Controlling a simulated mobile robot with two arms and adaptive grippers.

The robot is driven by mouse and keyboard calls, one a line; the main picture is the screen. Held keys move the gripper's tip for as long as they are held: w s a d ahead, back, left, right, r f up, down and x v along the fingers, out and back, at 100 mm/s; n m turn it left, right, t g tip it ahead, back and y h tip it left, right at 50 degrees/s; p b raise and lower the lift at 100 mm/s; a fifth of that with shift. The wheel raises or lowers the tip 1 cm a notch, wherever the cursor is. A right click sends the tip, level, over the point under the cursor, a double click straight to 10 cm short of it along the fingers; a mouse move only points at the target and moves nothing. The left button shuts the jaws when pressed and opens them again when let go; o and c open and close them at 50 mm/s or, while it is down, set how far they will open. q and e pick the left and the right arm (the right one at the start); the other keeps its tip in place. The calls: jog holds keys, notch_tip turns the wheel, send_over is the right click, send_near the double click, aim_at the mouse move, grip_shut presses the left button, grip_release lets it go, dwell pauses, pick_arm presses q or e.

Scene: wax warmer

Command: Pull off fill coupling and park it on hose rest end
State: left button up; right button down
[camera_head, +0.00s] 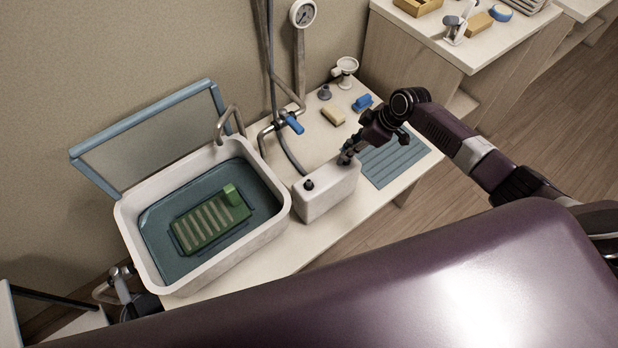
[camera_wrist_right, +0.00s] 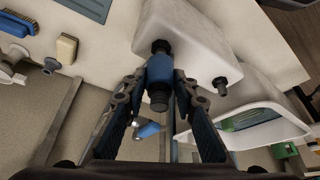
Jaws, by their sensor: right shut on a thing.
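The fill coupling (camera_wrist_right: 160,75), a blue and black cylinder, is between the fingers of my right gripper (camera_wrist_right: 158,92), which is shut on it. Its black end meets the top of the white tank (camera_wrist_right: 190,35); I cannot tell whether it is still seated there. In the head view my right gripper (camera_head: 347,155) is over the right end of the white tank (camera_head: 325,192) and hides most of the coupling. A dark hose (camera_head: 283,145) runs down the wall behind the tank. I cannot tell which part is the hose rest end. My left gripper is not in view.
A white basin (camera_head: 277,222) with a green rack (camera_head: 210,222) stands left of the tank. A blue-handled valve (camera_head: 293,123), sponge (camera_head: 333,116), blue brush (camera_head: 362,103), small grey fitting (camera_head: 324,93) and white round holder (camera_head: 346,68) are behind. A blue ribbed mat (camera_head: 395,160) lies right.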

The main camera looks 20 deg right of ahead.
jog(key=shift+f+b, duration=1.1)
jog(key=shift+f, duration=0.3)
jog(key=c, duration=1.5)
grip_release()
jog(key=shift+r, duration=0.15)
jog(key=p+v, duration=0.7)
jog(key=v, duration=0.1)
dwell(0.5)
